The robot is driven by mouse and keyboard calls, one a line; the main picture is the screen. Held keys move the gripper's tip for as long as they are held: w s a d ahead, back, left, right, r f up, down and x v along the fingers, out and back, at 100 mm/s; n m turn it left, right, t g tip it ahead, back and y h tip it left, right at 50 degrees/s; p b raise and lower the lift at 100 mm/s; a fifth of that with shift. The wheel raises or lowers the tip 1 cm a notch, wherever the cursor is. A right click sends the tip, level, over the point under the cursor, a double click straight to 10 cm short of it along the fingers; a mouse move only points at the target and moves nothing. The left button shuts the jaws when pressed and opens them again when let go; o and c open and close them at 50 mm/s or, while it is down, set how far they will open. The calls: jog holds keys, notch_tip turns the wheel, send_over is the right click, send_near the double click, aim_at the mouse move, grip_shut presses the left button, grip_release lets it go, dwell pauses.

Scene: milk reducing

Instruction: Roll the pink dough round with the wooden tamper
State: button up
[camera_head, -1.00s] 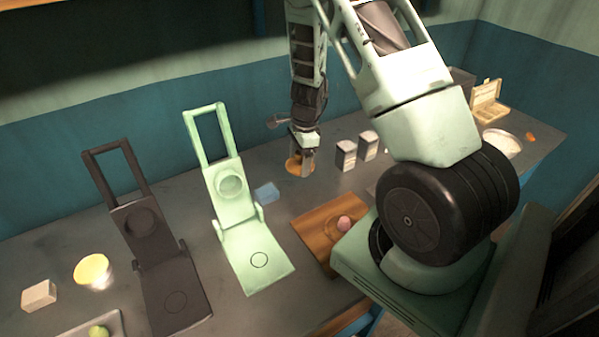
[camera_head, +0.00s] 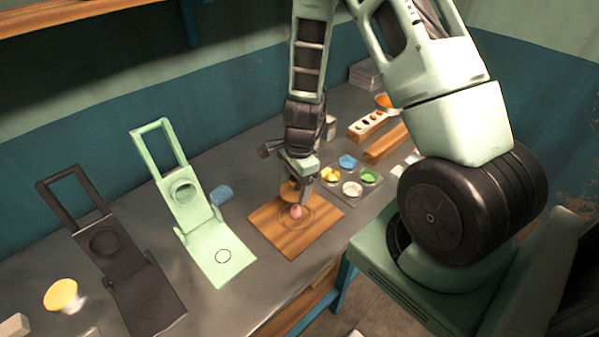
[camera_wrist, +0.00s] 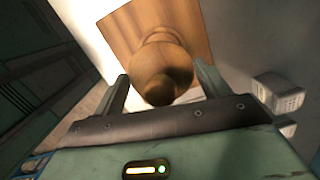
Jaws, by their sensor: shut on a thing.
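The pink dough (camera_head: 296,211) is a small ball on the wooden board (camera_head: 284,240), inside a ring mark. My gripper (camera_head: 303,185) is shut on the wooden tamper (camera_head: 289,192), just above and behind the dough in the head view. In the wrist view, the round wooden tamper (camera_wrist: 160,68) sits between the two fingers of my gripper (camera_wrist: 160,88), with the board (camera_wrist: 188,22) beyond it. The tamper hides the dough in the wrist view. I cannot tell whether the tamper touches the dough.
A green press (camera_head: 222,255) and a dark press (camera_head: 115,262) stand left of the board. A palette tray (camera_head: 362,190) with coloured contents lies right of it. The table front edge runs close by.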

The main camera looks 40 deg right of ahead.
jog(key=shift+f+b, duration=2.3)
jog(key=shift+f, duration=0.35)
jog(key=shift+f+b, duration=0.35)
jog(key=shift+f, duration=0.05)
jog(key=shift+s+d, duration=0.15)
jog(key=shift+s, duration=0.15)
jog(key=shift+s+d, duration=0.1)
jog(key=shift+d, duration=0.2)
jog(key=shift+w+d, duration=0.25)
jog(key=shift+w, duration=0.3)
jog(key=shift+w, duration=0.1)
jog(key=shift+a, duration=0.1)
